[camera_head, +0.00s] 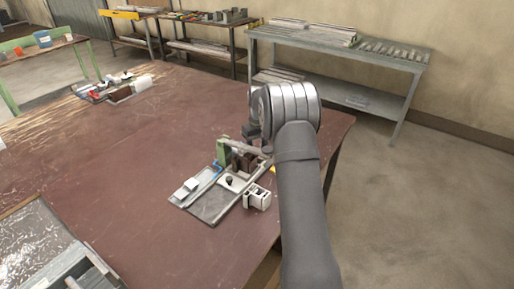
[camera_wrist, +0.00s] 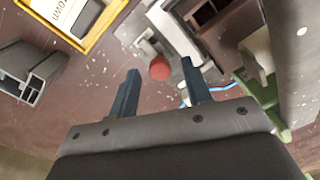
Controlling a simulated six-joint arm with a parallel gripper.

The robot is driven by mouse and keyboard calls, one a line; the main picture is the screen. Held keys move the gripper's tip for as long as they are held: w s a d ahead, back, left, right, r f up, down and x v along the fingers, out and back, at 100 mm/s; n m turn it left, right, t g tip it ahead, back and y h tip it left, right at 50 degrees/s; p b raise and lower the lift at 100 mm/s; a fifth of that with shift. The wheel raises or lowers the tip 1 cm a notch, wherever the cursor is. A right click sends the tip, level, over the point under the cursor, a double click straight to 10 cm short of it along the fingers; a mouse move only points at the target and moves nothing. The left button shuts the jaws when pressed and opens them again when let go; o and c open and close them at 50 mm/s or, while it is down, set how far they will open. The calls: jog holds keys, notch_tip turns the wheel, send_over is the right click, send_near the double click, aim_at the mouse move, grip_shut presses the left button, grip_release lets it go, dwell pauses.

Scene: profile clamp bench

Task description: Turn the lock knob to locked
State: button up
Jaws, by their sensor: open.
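My gripper (camera_wrist: 160,66) is open and empty in the wrist view, its two dark fingers apart. A round red knob (camera_wrist: 160,69) shows between the fingertips, beside a pale metal block. I cannot tell how far below the tips it is, or whether it is the lock knob. In the head view the clamp fixture (camera_head: 208,207) sits on the table, with a small black knob (camera_head: 229,180) on a white plate. My wrist hangs over the fixture's far right side and hides part of it. The lock knob's setting cannot be read.
The red-brown table (camera_head: 110,165) is clear left of the fixture.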

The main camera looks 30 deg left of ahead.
jog(key=shift+f, duration=0.15)
grip_shut()
jog(key=shift+m, duration=0.3)
jog(key=m, duration=0.3)
jog(key=shift+m, duration=0.4)
jog(key=m, duration=0.4)
jog(key=shift+m, duration=0.3)
jog(key=m, duration=0.4)
jog(key=shift+m+t, duration=0.3)
jog(key=shift+m, duration=2.1)
